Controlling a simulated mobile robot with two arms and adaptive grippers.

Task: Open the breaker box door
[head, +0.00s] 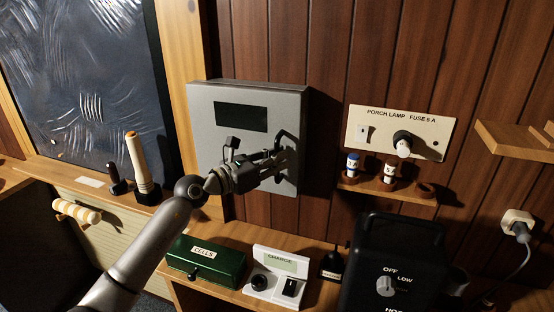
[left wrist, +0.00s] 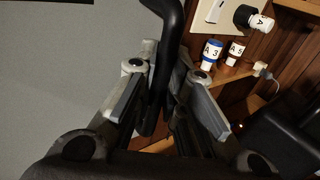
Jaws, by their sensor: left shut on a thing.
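The grey breaker box (head: 204,122) is mounted on the wood-paneled wall, with a dark rectangular window (head: 241,117) in its door. The door looks shut, flush with the box. A black bar handle (left wrist: 161,60) stands on the right side of the door; it shows partly behind the fingers in the head view. My left gripper (head: 281,160) is at the handle. In the left wrist view the handle runs between the two fingers (left wrist: 163,88), which are shut on it. My right gripper is in neither view.
Right of the box are a fuse panel (head: 365,117) and a small shelf (head: 405,195) with fuses. Below are a green cells tin (head: 206,263), a white charge unit (head: 280,282) and a black heater (head: 391,248). A window (head: 75,85) is at left.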

